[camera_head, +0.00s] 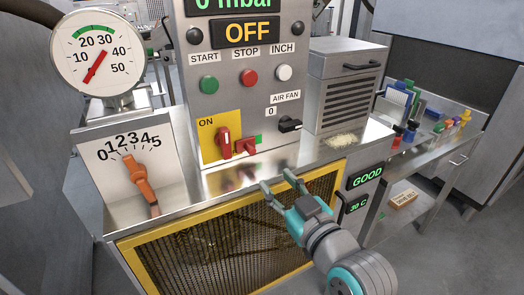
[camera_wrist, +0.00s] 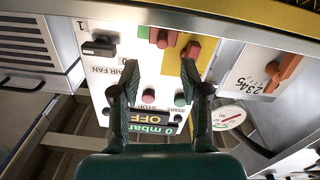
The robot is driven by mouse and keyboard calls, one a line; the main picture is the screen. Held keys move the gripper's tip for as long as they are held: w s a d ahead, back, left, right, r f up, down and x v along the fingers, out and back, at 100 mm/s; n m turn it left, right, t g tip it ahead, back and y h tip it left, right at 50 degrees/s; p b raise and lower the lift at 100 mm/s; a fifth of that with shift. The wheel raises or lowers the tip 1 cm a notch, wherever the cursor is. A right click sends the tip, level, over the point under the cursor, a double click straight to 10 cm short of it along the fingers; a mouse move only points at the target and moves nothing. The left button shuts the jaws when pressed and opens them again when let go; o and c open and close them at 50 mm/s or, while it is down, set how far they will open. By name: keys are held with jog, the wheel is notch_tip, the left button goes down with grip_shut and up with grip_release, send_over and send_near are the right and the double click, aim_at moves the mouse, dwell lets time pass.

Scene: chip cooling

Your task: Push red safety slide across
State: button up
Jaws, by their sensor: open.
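The red safety slide (camera_head: 246,147) sits low on the upright steel control panel (camera_head: 275,125), with a green patch at its right. It also shows in the wrist view (camera_wrist: 163,38), upside down, next to the green patch (camera_wrist: 143,32). A red switch handle (camera_head: 224,143) stands upright on a yellow plate marked ON, just left of the slide. My gripper (camera_head: 278,181) is open and empty, in front of and below the panel, to the lower right of the slide. In the wrist view my two fingers (camera_wrist: 160,66) are spread, and nothing is between them. The gripper appears apart from the slide.
A black air fan knob (camera_head: 290,124) is right of the slide. An orange lever (camera_head: 140,178) on a dial plate and a round gauge (camera_head: 97,53) stand left. A vented steel box (camera_head: 345,90) stands right. A yellow-framed mesh guard (camera_head: 225,240) is below.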

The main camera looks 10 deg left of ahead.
aim_at(253, 152)
jog(key=x, duration=0.3)
jog(key=r+x, duration=0.1)
jog(key=x, duration=0.7)
jog(key=shift+a+r, duration=0.2)
jog(key=shift+a, duration=0.05)
jog(key=shift+s, duration=0.1)
grip_shut()
